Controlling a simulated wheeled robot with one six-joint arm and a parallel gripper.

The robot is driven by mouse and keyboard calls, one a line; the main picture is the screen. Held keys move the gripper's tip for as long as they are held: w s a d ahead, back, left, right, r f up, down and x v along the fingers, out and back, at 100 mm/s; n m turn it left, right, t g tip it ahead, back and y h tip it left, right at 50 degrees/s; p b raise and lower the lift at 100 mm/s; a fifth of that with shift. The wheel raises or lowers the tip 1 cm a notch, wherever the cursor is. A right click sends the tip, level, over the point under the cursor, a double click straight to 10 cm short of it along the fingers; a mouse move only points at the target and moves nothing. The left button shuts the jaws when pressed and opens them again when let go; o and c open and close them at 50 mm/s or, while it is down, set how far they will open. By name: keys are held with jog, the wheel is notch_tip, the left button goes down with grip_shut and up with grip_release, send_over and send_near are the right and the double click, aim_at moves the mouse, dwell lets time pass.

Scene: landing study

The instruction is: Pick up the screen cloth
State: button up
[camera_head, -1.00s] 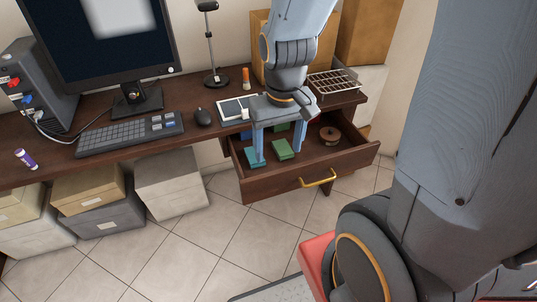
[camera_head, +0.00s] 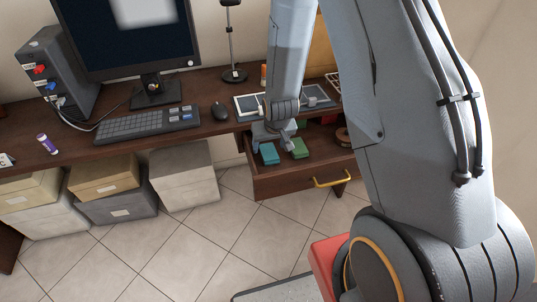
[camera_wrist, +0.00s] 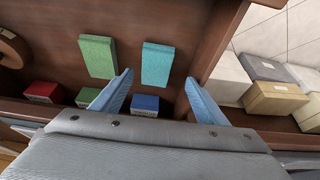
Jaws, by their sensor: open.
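In the open drawer (camera_head: 300,183) lie a teal block-like pad (camera_head: 269,153) and a green one (camera_head: 299,148). I cannot tell which of them is the screen cloth. In the wrist view the teal pad (camera_wrist: 157,64) lies ahead, in line with the gap between my fingers, and the green pad (camera_wrist: 97,56) is to its left. My gripper (camera_head: 273,142) is open over the left part of the drawer. Its fingers (camera_wrist: 158,82) hold nothing and appear apart from both pads.
The drawer also holds red (camera_wrist: 44,92), small green (camera_wrist: 86,97) and blue (camera_wrist: 145,104) boxes and a brown spool (camera_wrist: 12,48). The desk above carries a tablet (camera_head: 248,104), mouse (camera_head: 220,111) and keyboard (camera_head: 148,124). Storage boxes (camera_head: 181,178) stand below, left of the drawer.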

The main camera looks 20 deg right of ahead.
aim_at(270, 152)
jog(key=shift+d+p+x, duration=0.2)
jog(key=shift+p+x, duration=0.15)
jog(key=shift+x, duration=1.25)
jog(key=shift+d+p+x, duration=0.2)
jog(key=shift+p+x, duration=0.1)
jog(key=shift+x, duration=1.3)
jog(key=c, duration=1.1)
jog(key=shift+c, duration=0.2)
jog(key=shift+r, duration=0.1)
jog(key=shift+d+r+b, duration=0.25)
jog(key=shift+r+b, duration=0.1)
jog(key=shift+b, duration=0.05)
notch_tip(270, 152, up, 6)
jog(key=shift+f+b, duration=0.1)
jog(key=shift+b, duration=0.4)
jog(key=s+d, duration=0.3)
jog(key=d, duration=0.6)
jog(key=s+d, duration=0.4)
jog(key=d, duration=0.5)
jog(key=shift+s, duration=0.3)
